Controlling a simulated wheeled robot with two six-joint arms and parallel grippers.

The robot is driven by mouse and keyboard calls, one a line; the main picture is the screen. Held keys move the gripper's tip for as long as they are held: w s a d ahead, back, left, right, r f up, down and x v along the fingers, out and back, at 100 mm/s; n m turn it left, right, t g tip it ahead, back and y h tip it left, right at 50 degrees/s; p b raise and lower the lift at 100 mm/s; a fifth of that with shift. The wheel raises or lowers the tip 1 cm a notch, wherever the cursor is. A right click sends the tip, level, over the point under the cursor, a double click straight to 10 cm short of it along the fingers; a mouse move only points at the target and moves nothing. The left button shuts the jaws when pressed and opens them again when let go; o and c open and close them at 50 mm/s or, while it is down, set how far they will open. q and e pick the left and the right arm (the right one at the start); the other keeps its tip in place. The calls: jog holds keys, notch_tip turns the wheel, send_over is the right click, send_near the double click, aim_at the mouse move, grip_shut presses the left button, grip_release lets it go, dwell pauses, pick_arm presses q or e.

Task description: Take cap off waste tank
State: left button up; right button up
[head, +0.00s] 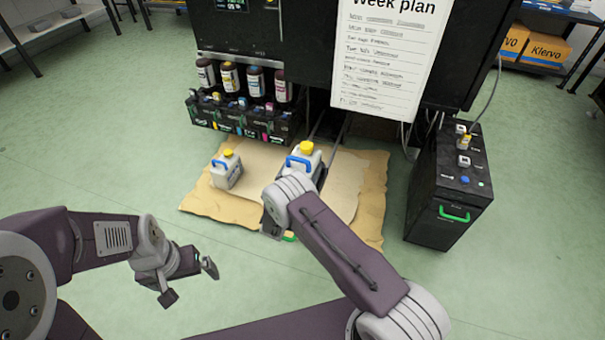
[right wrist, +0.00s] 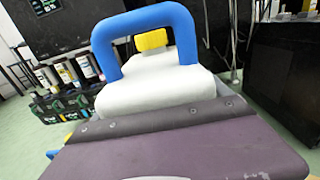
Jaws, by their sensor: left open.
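In the right wrist view a white tank (right wrist: 155,88), blue handle (right wrist: 105,60) and yellow cap (right wrist: 151,40) are close ahead. My left gripper (head: 189,283) is open and empty, low in front of the mat. My right gripper's fingers are hidden.
The tanks stand on a tan cardboard mat (head: 205,200). Behind are a rack of ink bottles (head: 229,78) and a dark machine with a paper list (head: 385,50). A black box with a green handle (head: 454,214) stands right. Floor at left is clear.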

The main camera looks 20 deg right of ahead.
aim_at(307, 153)
jog(key=shift+c, duration=0.7)
jog(key=r+p, duration=0.4)
jog(key=r, duration=0.1)
jog(key=shift+s+d+r, duration=0.15)
jog(key=shift+s+d, duration=0.15)
jog(key=s+d+r+p, duration=0.4)
jog(key=s+d, duration=0.1)
jog(key=s+d+r+p, duration=0.1)
jog(key=s+d+p, duration=0.1)
jog(key=s, duration=0.1)
jog(key=shift+d+r, duration=0.2)
jog(key=shift+r, duration=0.2)
